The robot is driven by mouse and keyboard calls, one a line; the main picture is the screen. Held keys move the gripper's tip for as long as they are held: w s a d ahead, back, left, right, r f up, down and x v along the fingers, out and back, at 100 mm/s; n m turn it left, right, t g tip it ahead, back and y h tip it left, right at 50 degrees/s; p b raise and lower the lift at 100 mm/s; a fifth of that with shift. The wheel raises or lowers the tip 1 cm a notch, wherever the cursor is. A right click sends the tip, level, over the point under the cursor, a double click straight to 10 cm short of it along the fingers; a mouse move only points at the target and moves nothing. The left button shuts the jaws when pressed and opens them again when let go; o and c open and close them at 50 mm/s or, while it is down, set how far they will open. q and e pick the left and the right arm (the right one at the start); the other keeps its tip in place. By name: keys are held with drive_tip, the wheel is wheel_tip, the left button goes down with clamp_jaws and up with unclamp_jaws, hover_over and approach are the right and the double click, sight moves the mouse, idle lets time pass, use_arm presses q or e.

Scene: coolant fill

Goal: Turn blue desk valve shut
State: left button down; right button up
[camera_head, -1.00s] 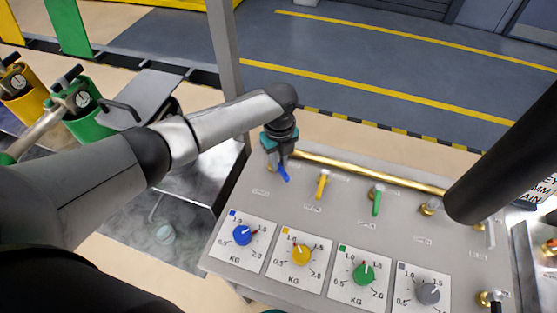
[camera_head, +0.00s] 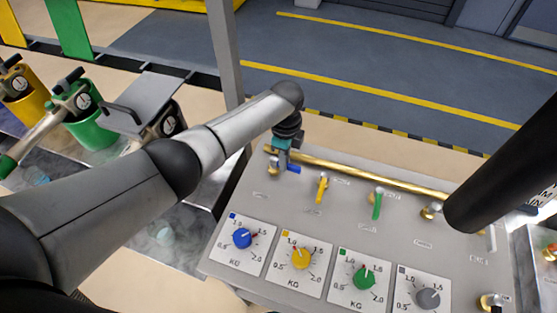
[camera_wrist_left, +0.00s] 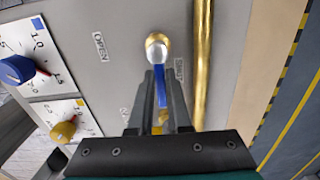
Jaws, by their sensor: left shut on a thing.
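The blue desk valve is at the upper left of the grey desk panel, below the brass pipe. Its blue lever (camera_head: 292,169) points to the right in the head view. In the left wrist view the lever (camera_wrist_left: 160,84) runs from the round brass-and-silver valve body (camera_wrist_left: 157,47) down between my fingers. My left gripper (camera_wrist_left: 160,100) is shut on the blue lever; in the head view my left gripper (camera_head: 281,158) stands over the valve. An OPEN label (camera_wrist_left: 100,46) and another label, partly hidden by the finger, lie either side of the valve. My right gripper is not in view.
A yellow lever (camera_head: 322,189) and a green lever (camera_head: 377,205) stand to the right on the panel. The brass pipe (camera_head: 365,178) runs close behind the valves. Blue, yellow, green and grey dials (camera_head: 301,258) line the front. A dark post-like shape crosses the right side.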

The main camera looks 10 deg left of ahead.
use_arm(q)
drive_tip(key=shift+w+n, duration=0.1)
drive_tip(key=shift+n, duration=0.2)
drive_tip(key=c, duration=0.9)
unclamp_jaws()
drive_tip(key=shift+o, duration=0.2)
drive_tip(key=shift+r, duration=0.1)
wheel_tip(320, 180, up, 15)
drive_tip(key=p, duration=0.1)
